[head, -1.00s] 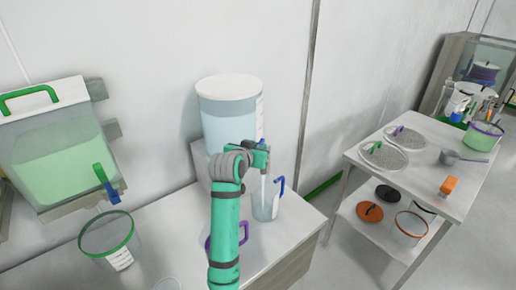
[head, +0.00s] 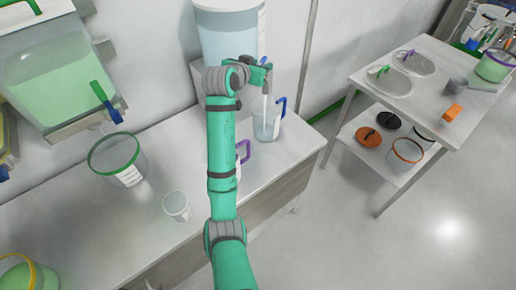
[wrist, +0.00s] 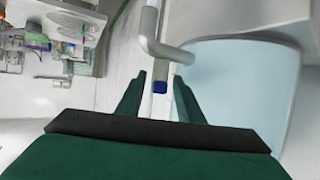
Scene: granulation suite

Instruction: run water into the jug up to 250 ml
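The clear jug with a blue handle (head: 266,129) stands upright on the bench under the water tank's tap. A thin pale stream (head: 265,106) runs down from the tap area into it. The jug looks bluish inside, but its level and marks are too small to read. The water tank (head: 226,38) stands on a raised stand behind my arm. My gripper (head: 264,74) is at the tap, above the jug. In the wrist view, my fingers (wrist: 159,84) are apart, with the blue-tipped tap lever (wrist: 160,87) between them and gaps on both sides.
A green-rimmed vessel (head: 116,160) and a small clear cup (head: 176,206) stand left of my arm. A purple-handled vessel (head: 243,152) is partly hidden behind my arm. A tank of green liquid (head: 45,80) hangs at left. A side table (head: 425,100) stands right, across open floor.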

